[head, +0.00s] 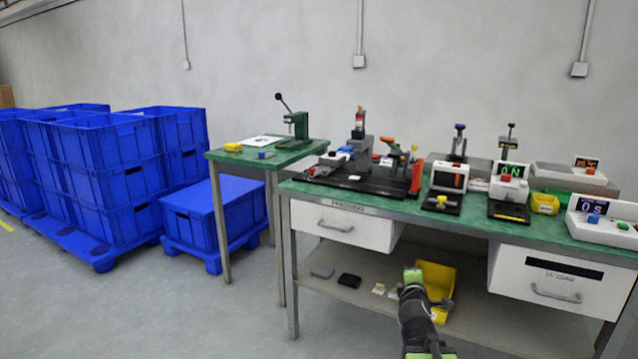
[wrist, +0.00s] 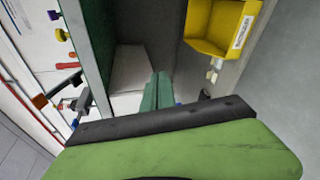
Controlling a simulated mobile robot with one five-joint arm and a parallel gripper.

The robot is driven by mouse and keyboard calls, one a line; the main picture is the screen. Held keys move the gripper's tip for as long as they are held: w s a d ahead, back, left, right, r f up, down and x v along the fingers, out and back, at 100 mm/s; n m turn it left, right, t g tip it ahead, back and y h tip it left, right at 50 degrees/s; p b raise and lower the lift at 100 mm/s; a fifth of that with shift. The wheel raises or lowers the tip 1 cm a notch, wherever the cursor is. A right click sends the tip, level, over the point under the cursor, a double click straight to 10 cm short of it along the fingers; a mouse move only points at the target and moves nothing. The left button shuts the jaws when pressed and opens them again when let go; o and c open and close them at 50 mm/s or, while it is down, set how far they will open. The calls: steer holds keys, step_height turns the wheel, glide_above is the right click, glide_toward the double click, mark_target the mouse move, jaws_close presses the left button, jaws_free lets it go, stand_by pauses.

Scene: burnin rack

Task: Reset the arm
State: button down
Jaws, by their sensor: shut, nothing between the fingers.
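My gripper (head: 413,277) shows in the head view at the lower middle, in front of the green-topped workbench (head: 465,231) and its lower shelf. It is below the bench top, in front of the yellow bin (head: 436,284), and hides part of that bin. In the wrist view my gripper (wrist: 160,80) has its green fingers together with nothing seen between them. The yellow bin (wrist: 218,28) is above and right of the fingers there, apart from them. The wrist view is turned, with the bench's green edge (wrist: 92,50) at the left.
The bench carries test devices and a black fixture (head: 355,180). White drawers (head: 345,221) (head: 548,278) hang below the top. Small dark items (head: 349,280) lie on the shelf. A smaller green table (head: 265,154) with a press stands left. Blue crates (head: 120,175) fill the far left. Floor at front left is clear.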

steer(key=s+a+f+m+g+y, duration=0.1)
steer(key=s+a+f+m+g, duration=0.35)
steer(key=f, duration=0.25)
steer(key=s+a+f+m+g+y, duration=0.2)
steer(key=s+a+f+m+g, duration=0.25)
steer(key=f, duration=0.25)
steer(key=s+a+f+m+g+y, duration=0.1)
steer(key=s+a+f+m+g, duration=0.1)
steer(key=s+a+m+g, duration=0.3)
steer(key=s+a+f+m+g+y, duration=0.1)
steer(key=s+f+m, duration=0.15)
steer(key=s, duration=0.55)
step_height(320, 180, up, 38)
steer(key=p, duration=3.8)
steer(key=shift+w+d+r+t, duration=0.2)
steer(key=shift+w+d+t, duration=0.05)
steer(key=shift+t, duration=0.05)
steer(key=shift+d, duration=0.1)
